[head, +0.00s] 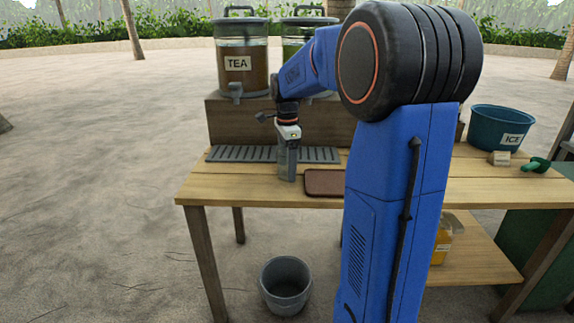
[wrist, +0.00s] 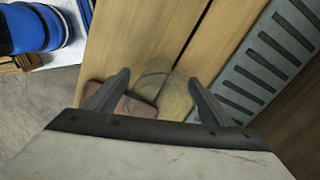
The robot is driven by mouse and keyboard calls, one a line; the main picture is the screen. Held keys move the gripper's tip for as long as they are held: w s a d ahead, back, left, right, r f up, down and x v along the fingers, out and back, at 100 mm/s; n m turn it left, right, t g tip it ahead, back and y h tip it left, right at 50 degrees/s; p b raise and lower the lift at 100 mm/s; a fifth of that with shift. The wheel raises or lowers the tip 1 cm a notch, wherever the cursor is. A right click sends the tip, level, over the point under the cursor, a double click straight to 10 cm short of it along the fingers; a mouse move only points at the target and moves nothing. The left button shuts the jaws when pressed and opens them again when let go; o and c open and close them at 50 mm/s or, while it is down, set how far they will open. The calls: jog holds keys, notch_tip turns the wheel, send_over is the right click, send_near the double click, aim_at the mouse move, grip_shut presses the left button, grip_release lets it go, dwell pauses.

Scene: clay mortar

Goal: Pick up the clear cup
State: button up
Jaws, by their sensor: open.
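The clear cup (wrist: 154,84) shows in the wrist view only as a faint round outline on the wooden tabletop, between my two fingers. In the head view I cannot make it out apart from the fingers. My gripper (wrist: 159,82) is open and points down, with one finger on each side of the cup's outline. I cannot tell whether either finger touches it. In the head view my gripper (head: 287,170) is low over the table, in front of the grey slotted drip grate (head: 232,154) and left of a brown mat (head: 323,183).
A tea dispenser (head: 240,85) and a second dispenser (head: 301,28) stand on a raised wooden shelf behind. A blue ice tub (head: 488,128) and a green scoop (head: 537,164) are at the right. A grey bucket (head: 286,286) stands on the ground. The table's left front is clear.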

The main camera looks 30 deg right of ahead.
jog(key=c, duration=1.1)
